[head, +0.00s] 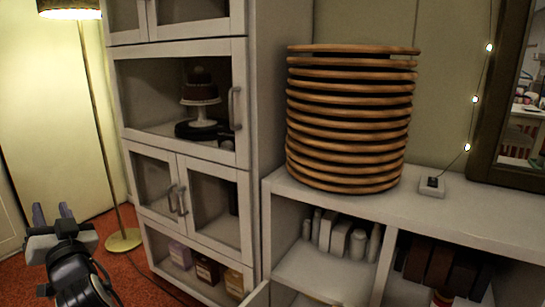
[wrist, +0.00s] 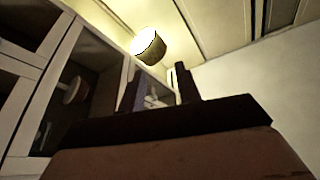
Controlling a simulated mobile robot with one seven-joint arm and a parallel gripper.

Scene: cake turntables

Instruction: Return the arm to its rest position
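My gripper (head: 52,213) is at the lower left of the head view, raised in front of the floor lamp and the glass cabinet. Its two fingers point up and stand apart. In the wrist view the fingers (wrist: 160,88) also stand apart, with no object visible between them. The gripper appears clear of the furniture. My arm's dark wrist shows below it, and the rest of the arm is out of view.
A floor lamp (head: 98,130) stands behind my gripper. A white glass-fronted cabinet (head: 243,90) holds a dark cake on a stand (head: 200,92). A tall stack of round wooden boards (head: 347,120) stands on a white counter (head: 460,215). Red carpet (head: 130,275) lies below.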

